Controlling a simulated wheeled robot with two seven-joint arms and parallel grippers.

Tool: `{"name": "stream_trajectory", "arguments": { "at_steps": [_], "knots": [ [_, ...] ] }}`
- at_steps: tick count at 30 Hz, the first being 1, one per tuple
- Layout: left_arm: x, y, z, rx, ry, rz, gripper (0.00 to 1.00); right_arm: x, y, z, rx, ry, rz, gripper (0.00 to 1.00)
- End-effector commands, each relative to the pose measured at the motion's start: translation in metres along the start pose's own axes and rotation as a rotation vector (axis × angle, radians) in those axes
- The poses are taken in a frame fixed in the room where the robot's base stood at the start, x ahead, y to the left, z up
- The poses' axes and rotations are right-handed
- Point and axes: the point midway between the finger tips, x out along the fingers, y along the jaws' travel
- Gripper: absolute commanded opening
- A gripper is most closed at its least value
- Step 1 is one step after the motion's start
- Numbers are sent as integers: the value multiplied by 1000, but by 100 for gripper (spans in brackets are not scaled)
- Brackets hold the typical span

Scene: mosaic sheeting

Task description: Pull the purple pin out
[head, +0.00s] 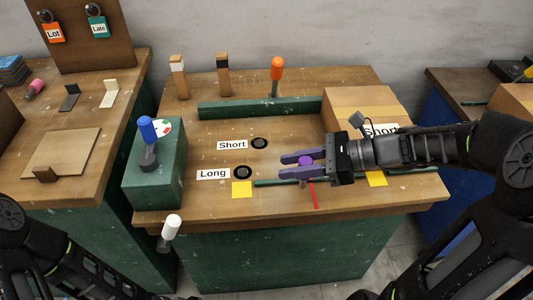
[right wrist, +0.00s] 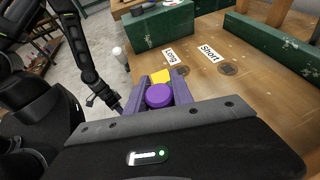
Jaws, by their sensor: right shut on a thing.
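The purple pin (head: 305,160) shows as a round purple knob between the two purple fingers of my right gripper (head: 302,164), at the front middle of the bench. My right gripper comes in from the right and is shut on the pin. In the right wrist view the pin's round top (right wrist: 159,95) sits between the fingers. The pin's lower part is mostly hidden by the fingers, so I cannot tell how deep it sits. My left arm enters at the lower left; a small dark end of it (right wrist: 106,98) shows in the right wrist view, too small to read.
Holes labelled Short (head: 259,143) and Long (head: 243,172) lie left of the gripper. A cardboard-coloured box (head: 362,101) is right. A green block (head: 155,180) with a blue knob stands left.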

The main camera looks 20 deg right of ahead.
Motion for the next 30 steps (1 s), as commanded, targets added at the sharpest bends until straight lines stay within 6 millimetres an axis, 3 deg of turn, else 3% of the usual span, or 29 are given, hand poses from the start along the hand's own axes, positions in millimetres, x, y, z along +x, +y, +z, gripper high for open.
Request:
{"name": "stream_trajectory", "arguments": {
  "at_steps": [7, 30],
  "knots": [
    [-1, 0, 0, 0, 0, 0, 36, -19, 6, -8, 0, 0, -1, 0],
    [-4, 2, 0, 0, 0, 0, 36, -20, 6, -5, -1, 0, -1, 0]
  ]
}}
